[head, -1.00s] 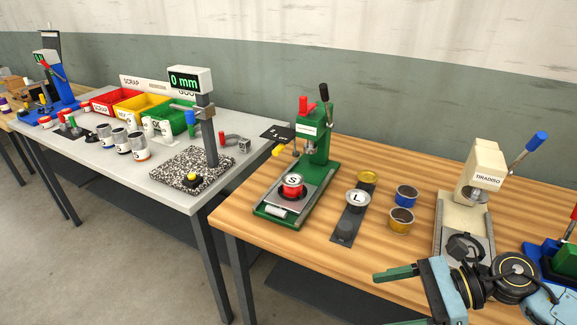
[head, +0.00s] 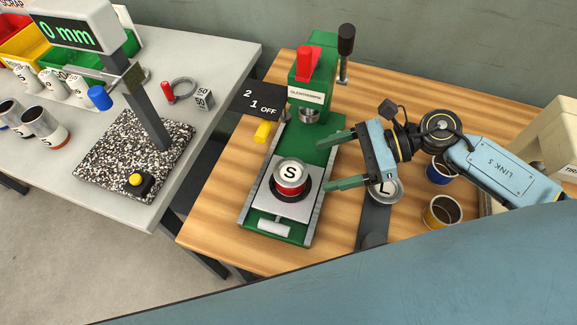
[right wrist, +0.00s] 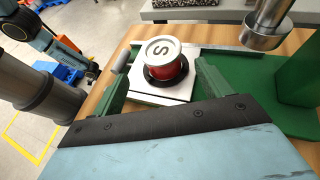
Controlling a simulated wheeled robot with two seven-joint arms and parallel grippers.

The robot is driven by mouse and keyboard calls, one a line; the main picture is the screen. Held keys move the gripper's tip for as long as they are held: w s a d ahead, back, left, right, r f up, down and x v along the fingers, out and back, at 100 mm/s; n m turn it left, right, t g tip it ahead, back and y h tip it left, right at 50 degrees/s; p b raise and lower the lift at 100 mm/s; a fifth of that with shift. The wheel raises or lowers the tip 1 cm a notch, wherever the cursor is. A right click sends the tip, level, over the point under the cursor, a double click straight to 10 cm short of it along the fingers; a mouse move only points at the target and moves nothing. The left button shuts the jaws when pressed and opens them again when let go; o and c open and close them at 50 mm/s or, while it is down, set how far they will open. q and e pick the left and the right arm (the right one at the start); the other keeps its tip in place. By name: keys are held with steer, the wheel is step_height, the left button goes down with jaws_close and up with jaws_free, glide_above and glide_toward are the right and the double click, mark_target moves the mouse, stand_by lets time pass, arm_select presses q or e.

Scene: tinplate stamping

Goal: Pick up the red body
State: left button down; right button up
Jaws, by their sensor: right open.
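The red body (head: 291,178) is a short red cylinder with a silver top marked S. It stands upright in a black ring on the pale plate of the green press (head: 310,225). My right gripper (head: 328,164) is open and empty, just right of the red body in the head view, with its green fingers pointing left toward it. In the right wrist view the red body (right wrist: 166,62) is ahead, between the lines of the two open fingers (right wrist: 165,85), and not touched by them. My left gripper is not identifiable in the head view.
The press head (head: 309,98) and its black lever (head: 345,50) rise behind the body. A silver lid marked L (head: 385,190) lies under my right wrist. Blue (head: 439,170) and yellow (head: 441,211) cans stand to the right. A grey table with a gauge (head: 85,35) is left.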

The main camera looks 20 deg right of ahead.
mark_target(304, 171)
steer(key=x, duration=0.3)
steer(key=shift+w+a+f, duration=0.15)
steer(key=shift+a+f, duration=0.05)
steer(key=shift+a, duration=0.15)
steer(key=shift+a+f, duration=0.25)
steer(key=shift+a, duration=0.25)
steer(key=p+x, duration=0.1)
steer(key=x, duration=0.2)
steer(key=shift+w+a+f, duration=0.15)
steer(key=shift+w+f, duration=0.05)
steer(key=shift+f, duration=0.1)
steer(key=shift+a+f, duration=0.2)
steer(key=shift+a, duration=0.1)
arm_select(q)
steer(key=shift+w+r, duration=0.6)
steer(key=shift+r, duration=0.05)
steer(key=shift+s, duration=0.1)
arm_select(e)
steer(key=shift+c, duration=1.2)
arm_select(q)
steer(key=shift+s, duration=0.15)
arm_select(e)
steer(key=c, duration=0.8)
